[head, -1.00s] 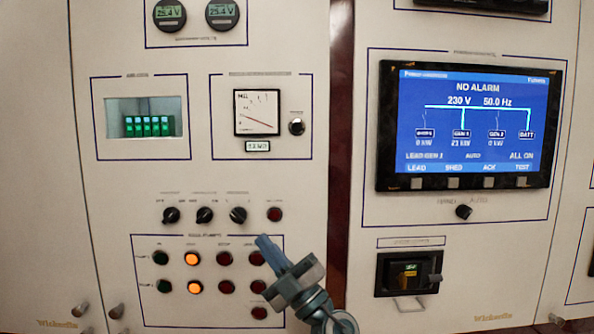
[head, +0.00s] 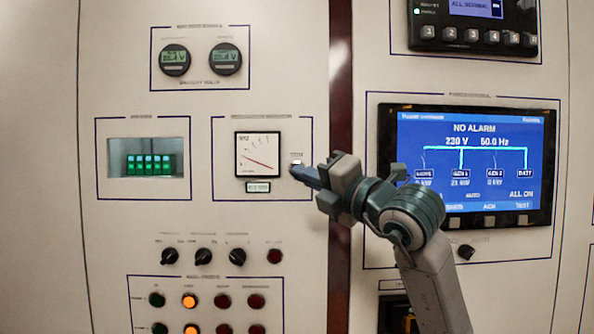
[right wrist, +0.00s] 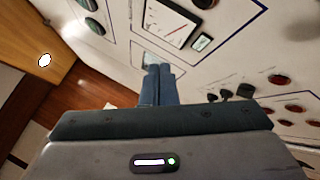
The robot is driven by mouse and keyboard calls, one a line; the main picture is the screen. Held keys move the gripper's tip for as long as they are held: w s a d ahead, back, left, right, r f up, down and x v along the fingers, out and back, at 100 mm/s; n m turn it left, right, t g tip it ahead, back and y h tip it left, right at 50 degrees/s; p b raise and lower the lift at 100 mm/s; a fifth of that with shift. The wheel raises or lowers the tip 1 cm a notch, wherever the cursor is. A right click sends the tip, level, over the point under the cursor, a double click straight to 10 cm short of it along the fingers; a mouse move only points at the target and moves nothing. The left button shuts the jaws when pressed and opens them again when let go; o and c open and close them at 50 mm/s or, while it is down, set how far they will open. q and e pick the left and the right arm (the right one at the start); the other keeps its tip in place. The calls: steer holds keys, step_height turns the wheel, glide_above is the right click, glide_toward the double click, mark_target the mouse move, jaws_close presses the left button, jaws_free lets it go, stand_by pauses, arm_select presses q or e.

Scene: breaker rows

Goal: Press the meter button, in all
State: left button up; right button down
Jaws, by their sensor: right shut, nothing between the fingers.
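The analog power meter (head: 258,155) is a white square dial with a red needle, with a small digital readout (head: 258,186) below it. The meter button, a dark round one just right of the dial, is mostly covered by my fingertips. My right gripper (head: 303,174) is shut and empty, with its blue-grey fingers pointing left at the button spot. I cannot tell whether the tips touch it. In the right wrist view the shut fingers (right wrist: 160,82) reach toward the panel just below the meter (right wrist: 170,22), and the button is hidden. My left gripper is not in view.
A blue "NO ALARM" screen (head: 475,160) lies behind my right arm. Rotary selectors (head: 203,256), a red lamp (head: 275,256) and lit orange buttons (head: 189,301) sit lower on the panel. A breaker window (head: 149,164) is left of the meter.

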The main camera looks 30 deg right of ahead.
steer(key=shift+w, duration=0.1)
steer(key=w+d+p, duration=0.1)
steer(key=w+d, duration=0.3)
steer(key=w, duration=0.3)
steer(key=shift+w+d, duration=0.15)
steer(key=shift+d, duration=0.1)
stand_by(1.1)
steer(key=shift+d, duration=0.1)
stand_by(0.8)
steer(key=shift+w+d, duration=0.15)
steer(key=shift+w, duration=0.2)
